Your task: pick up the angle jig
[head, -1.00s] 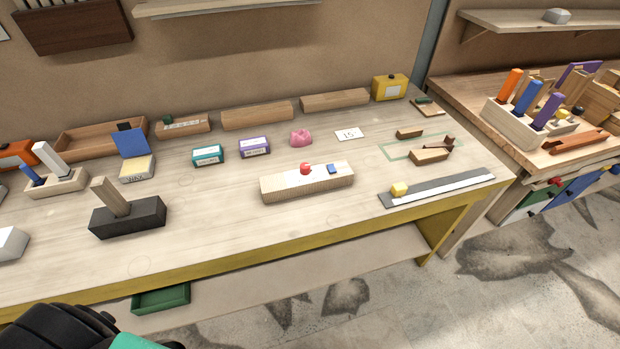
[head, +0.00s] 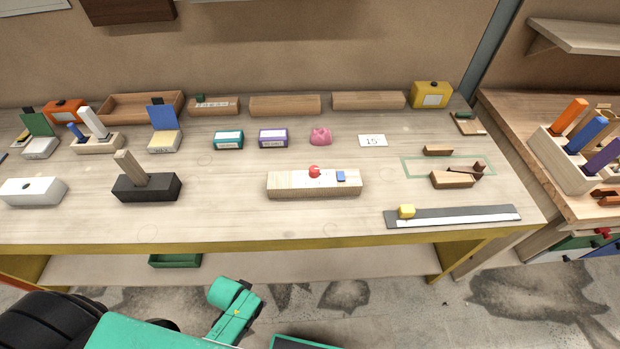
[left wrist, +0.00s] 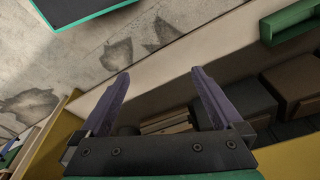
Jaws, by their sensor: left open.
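I cannot tell for sure which piece is the angle jig. A small wooden block with a dark reddish-brown slanted piece (head: 453,179) lies inside a thin green outline at the right of the bench (head: 230,220). A smaller wooden block (head: 438,151) lies behind it. A card marked 15 (head: 372,141) lies to their left. My left gripper (left wrist: 161,74) is open with nothing between its fingers in the left wrist view. It points at the area under the bench, away from the bench-top pieces. My right gripper is not seen.
A long wooden block (head: 313,190) with a red knob sits mid-bench. A grey strip with a yellow block (head: 406,212) lies at the front right edge. A black block with a tilted stick (head: 146,188) stands left. A green tray (head: 174,261) is on the lower shelf.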

